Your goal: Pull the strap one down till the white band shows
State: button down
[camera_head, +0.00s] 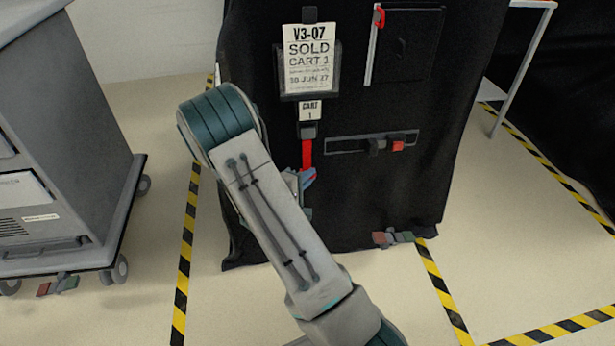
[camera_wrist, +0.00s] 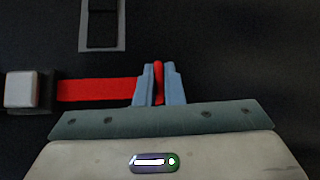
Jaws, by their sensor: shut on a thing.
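The red strap (camera_head: 306,153) hangs from a dark buckle (camera_head: 308,130) under the "CART 1" tag (camera_head: 310,110) on the black-covered cart. In the wrist view the red strap (camera_wrist: 98,91) runs straight from the grey buckle (camera_wrist: 28,92) to my gripper (camera_wrist: 159,86). My gripper is shut on it, with a red fold standing between the two blue-grey fingers. In the head view my gripper (camera_head: 305,180) is partly hidden behind my arm. All the strap that I see is red; the part inside the buckle is hidden.
A sold sign (camera_head: 309,62) hangs above the tag. To the right are a slotted bar with a red block (camera_head: 398,146) and a panel with a red catch (camera_head: 379,17). A grey cart (camera_head: 70,140) stands left. The striped-tape floor between the carts is clear.

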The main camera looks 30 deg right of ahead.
notch_tip(320, 180, down, 4)
jog(key=b, duration=0.2)
jog(key=shift+f+b, duration=0.15)
jog(key=shift+b, duration=0.15)
jog(key=c, duration=1.5)
grip_release()
jog(key=p+v, duration=0.3)
jog(key=v, duration=1.1)
jog(key=shift+p, duration=0.3)
